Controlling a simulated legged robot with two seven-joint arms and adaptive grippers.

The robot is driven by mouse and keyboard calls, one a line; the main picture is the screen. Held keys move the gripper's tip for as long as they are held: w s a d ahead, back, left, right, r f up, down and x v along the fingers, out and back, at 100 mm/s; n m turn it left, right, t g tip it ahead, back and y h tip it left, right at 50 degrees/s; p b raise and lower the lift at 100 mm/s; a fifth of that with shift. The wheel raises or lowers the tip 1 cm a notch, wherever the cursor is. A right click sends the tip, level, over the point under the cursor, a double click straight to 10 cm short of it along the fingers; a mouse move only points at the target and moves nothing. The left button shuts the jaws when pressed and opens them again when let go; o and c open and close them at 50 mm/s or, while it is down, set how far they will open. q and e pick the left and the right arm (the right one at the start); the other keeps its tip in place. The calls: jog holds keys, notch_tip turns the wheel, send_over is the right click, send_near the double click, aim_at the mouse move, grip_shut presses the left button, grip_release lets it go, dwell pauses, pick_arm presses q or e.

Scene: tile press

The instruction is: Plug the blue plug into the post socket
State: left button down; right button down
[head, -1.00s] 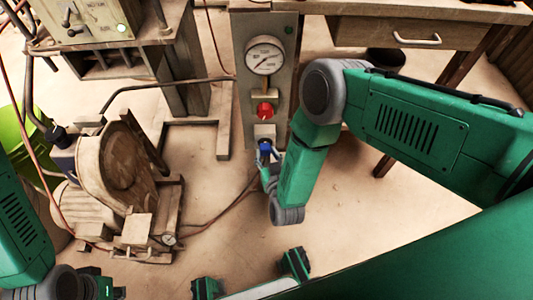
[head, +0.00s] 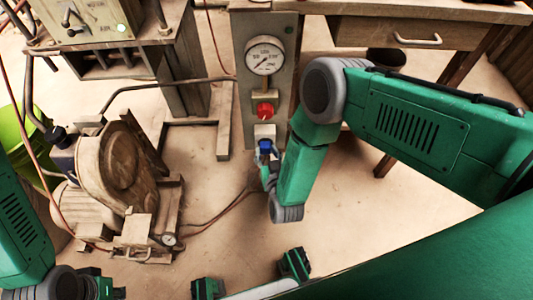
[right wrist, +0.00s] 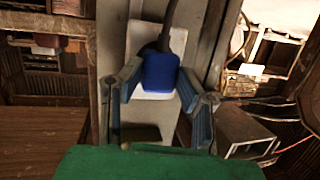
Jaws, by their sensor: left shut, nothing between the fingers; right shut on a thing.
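The blue plug (head: 265,146) is at the lower front of the post (head: 250,88), just below the red knob. My right gripper (head: 267,160) is shut on it. In the right wrist view the blue plug (right wrist: 160,71) sits between the two fingers, with a dark cable at its top. A pale socket block (right wrist: 144,38) is behind it; I cannot tell whether the plug is in the socket or only in front of it. The pale socket block also shows in the head view (head: 265,131). My left gripper (head: 105,286) is low at the left edge, shut and empty, partly cut off.
A pressure gauge (head: 264,56) and a red knob (head: 264,109) are on the post above the socket. A motor machine (head: 115,180) stands on the floor at left, with a cable trailing right. A wooden desk (head: 370,33) is behind at right.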

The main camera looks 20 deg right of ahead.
jog(key=shift+w+d, duration=0.1)
jog(key=shift+w, duration=0.1)
jog(key=c, duration=1.1)
grip_release()
jog(key=shift+o, duration=0.2)
jog(key=shift+s, duration=0.3)
jog(key=v, duration=1.1)
jog(key=shift+s, duration=0.2)
jog(key=shift+r, duration=0.1)
